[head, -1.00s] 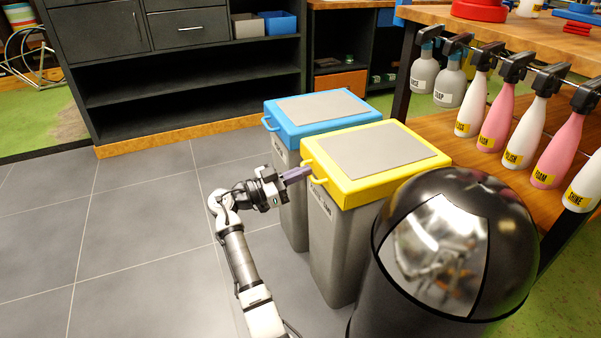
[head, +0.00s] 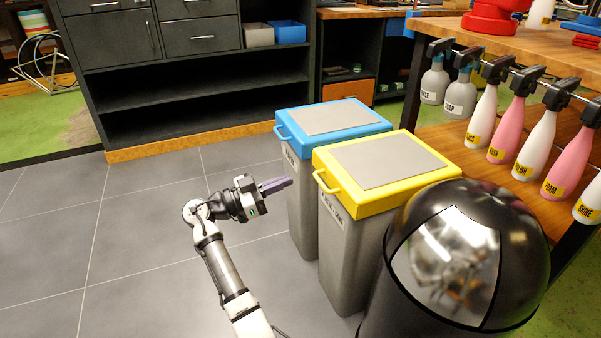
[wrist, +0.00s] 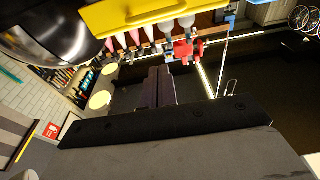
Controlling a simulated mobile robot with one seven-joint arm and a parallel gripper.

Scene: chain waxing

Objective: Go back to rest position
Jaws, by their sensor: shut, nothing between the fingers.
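My gripper (head: 276,186) is shut and empty, pointing right in the head view. It is in the air to the left of the yellow-lidded bin (head: 350,203) and in front of the blue-lidded bin (head: 300,168). In the picture a gap shows between its tips and the yellow bin's handle. In the wrist view its dark fingers (wrist: 159,88) are together, and part of a yellow lid (wrist: 140,14) shows at the top.
A black domed bin (head: 400,275) stands at the lower right. Spray bottles (head: 480,117) hang from a rail at the workbench on the right. A dark shelf cabinet (head: 200,95) stands at the back. The tiled floor (head: 100,250) to the left is clear.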

